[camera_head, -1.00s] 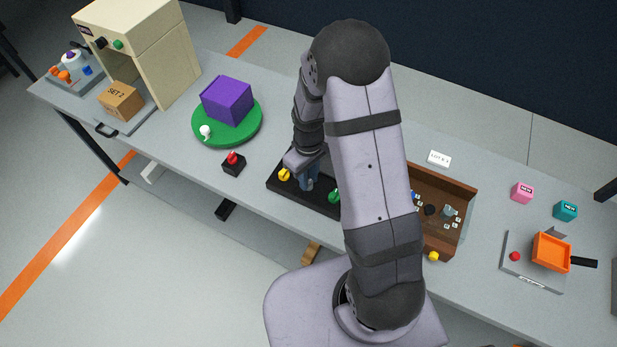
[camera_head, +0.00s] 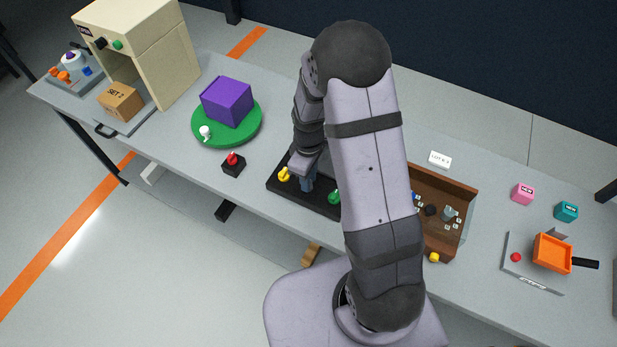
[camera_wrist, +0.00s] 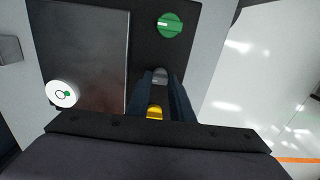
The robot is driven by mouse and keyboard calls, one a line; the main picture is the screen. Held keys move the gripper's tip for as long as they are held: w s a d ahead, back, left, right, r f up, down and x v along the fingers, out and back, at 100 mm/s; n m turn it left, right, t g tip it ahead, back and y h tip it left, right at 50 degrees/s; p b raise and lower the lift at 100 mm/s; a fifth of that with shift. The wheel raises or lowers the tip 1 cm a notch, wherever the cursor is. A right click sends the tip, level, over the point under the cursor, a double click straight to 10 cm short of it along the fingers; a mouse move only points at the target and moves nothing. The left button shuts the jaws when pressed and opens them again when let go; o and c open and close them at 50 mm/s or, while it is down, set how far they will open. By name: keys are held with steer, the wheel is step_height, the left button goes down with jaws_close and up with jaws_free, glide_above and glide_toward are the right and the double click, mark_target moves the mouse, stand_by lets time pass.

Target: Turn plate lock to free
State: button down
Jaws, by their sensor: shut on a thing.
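A black base (camera_head: 278,186) on the bench carries a yellow knob (camera_head: 284,174) and a green knob (camera_head: 334,197). In the wrist view the green knob (camera_wrist: 170,25) has a pale mark, and the yellow knob (camera_wrist: 155,112) is partly hidden by my gripper. My gripper (camera_wrist: 160,78) is shut on a small grey knob (camera_wrist: 160,74), which shows between its two dark fingers. In the head view my gripper (camera_head: 307,183) reaches down at the base between the yellow and green knobs. A dark plate (camera_wrist: 85,55) lies beside the grey knob. I cannot read any lock marking.
A white disc with a green dot (camera_wrist: 62,93) is at the plate's edge. A red knob on a black block (camera_head: 233,163) and a green turntable with a purple box (camera_head: 227,100) stand to the left. A brown tray (camera_head: 462,190) is to the right, partly behind my arm.

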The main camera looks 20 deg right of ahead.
steer(key=c, duration=1.6)
jaws_free()
steer(key=shift+o, duration=0.2)
steer(key=shift+r+b, duration=1.05)
steer(key=shift+r, duration=2.7)
